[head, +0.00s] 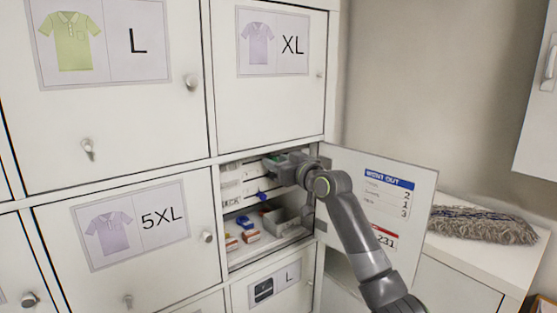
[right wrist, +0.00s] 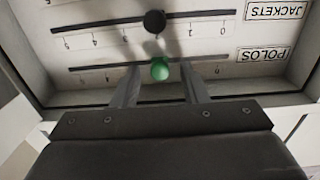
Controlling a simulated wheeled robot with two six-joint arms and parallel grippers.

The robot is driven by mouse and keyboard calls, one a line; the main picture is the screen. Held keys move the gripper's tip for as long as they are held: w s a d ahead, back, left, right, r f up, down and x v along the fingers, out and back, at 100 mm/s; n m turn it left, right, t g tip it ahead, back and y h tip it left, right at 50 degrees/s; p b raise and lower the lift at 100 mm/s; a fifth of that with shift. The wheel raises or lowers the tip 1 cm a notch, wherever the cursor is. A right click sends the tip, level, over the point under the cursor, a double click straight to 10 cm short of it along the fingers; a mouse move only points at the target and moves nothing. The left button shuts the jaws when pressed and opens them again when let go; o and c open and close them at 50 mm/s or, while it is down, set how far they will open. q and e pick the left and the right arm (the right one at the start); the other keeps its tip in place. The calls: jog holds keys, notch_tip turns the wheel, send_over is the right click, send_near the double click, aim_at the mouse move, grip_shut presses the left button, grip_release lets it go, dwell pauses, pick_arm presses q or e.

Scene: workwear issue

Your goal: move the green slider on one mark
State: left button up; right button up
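The green slider (right wrist: 160,69) is a round knob on the slotted track (right wrist: 104,66) beside the POLOS label (right wrist: 268,55) in the right wrist view. This view is upside down. The slider is near the middle of its scale; the numbers beside it are hidden, so I cannot tell its exact mark. My right gripper (right wrist: 161,82) is open, one finger on each side of the slider, with a visible gap on both sides. In the head view my right gripper (head: 288,166) reaches into the open locker. My left gripper is not in view.
A black knob (right wrist: 154,22) sits on the JACKETS track. A blue knob (head: 262,196) shows lower in the locker, above small boxes (head: 249,234) and a grey bin (head: 284,221). The open door (head: 408,190) stands right of the opening, behind my arm. Closed lockers surround it.

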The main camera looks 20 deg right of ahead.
grip_shut()
dwell(0.3)
jog(key=d+b, duration=0.1)
jog(key=w+d+b, duration=0.1)
jog(key=shift+d+f, duration=0.1)
jog(key=shift+d, duration=0.25)
jog(key=shift+w+d, duration=0.15)
jog(key=shift+d, duration=0.2)
